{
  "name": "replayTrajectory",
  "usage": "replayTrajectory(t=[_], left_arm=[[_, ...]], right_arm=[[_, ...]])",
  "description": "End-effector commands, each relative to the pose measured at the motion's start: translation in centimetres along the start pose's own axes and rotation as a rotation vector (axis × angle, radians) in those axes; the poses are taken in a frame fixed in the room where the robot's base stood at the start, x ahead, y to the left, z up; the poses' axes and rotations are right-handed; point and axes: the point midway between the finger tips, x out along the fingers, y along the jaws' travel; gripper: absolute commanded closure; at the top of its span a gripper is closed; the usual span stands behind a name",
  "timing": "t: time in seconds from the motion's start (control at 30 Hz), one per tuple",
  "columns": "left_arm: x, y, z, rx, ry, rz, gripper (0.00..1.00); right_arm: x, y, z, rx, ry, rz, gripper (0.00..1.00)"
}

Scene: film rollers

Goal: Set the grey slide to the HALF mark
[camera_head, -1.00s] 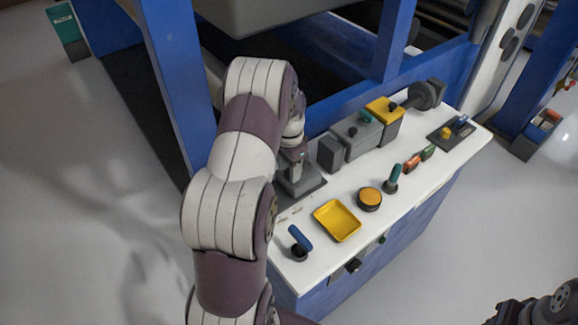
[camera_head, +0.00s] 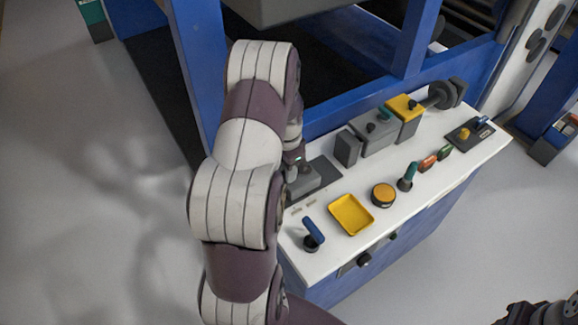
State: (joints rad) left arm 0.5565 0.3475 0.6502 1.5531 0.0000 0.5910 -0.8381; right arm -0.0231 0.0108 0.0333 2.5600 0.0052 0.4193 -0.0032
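The grey slide (camera_head: 306,181) appears to be the grey block on a dark plate at the left end of the white console top. It is partly hidden by my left arm. Small pale markings show on the console just in front of the plate, too small to read, so I cannot tell the slide's mark. My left gripper (camera_head: 292,172) is at the left edge of the grey block, largely hidden behind my own arm. I cannot tell whether its fingers touch the block or are open. A piece of my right arm shows in the bottom right corner, without a visible gripper.
On the white console (camera_head: 330,256) are a blue-handled lever (camera_head: 313,236), a yellow tray (camera_head: 351,215), an orange round button (camera_head: 383,194) and a green-handled lever (camera_head: 408,177). Grey boxes (camera_head: 374,134) and a yellow-topped box (camera_head: 404,107) stand behind. Blue machine posts rise beyond.

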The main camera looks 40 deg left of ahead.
Motion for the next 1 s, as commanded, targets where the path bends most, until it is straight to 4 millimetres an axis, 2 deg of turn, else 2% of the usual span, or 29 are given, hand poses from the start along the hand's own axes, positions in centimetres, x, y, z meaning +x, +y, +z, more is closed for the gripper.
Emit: replayTrajectory(t=[0.07, 0.37, 0.47, 0.7, 0.8, 0.9, 1.0], left_arm=[[0.0, 0.0, 0.0, 0.000, 0.000, 0.000, 0.49], [-0.3, 0.0, -0.1, 0.000, 0.001, -0.001, 0.49], [-1.8, -0.1, -0.1, 0.000, 0.003, -0.003, 0.49], [-8.3, -0.1, -0.1, 0.000, 0.004, -0.004, 0.49], [-10.4, 0.0, -0.1, 0.000, 0.002, -0.003, 0.49], [-11.9, -0.1, -0.1, 0.000, 0.002, -0.002, 0.49], [-12.6, 0.0, 0.0, 0.000, 0.000, 0.000, 0.49]], right_arm=[[0.0, 0.0, 0.0, 0.000, 0.000, 0.000, 0.57], [0.0, 0.0, 0.0, 0.000, 0.000, 0.000, 0.57], [0.1, 0.0, 0.0, 0.000, 0.000, 0.000, 0.57], [0.2, 0.0, 0.0, 0.000, 0.000, 0.000, 0.57], [0.3, 0.0, 0.0, 0.000, 0.000, 0.000, 0.57], [0.3, 0.0, 0.0, 0.000, 0.000, 0.000, 0.57], [0.3, 0.0, 0.0, 0.000, 0.000, 0.000, 0.57]])
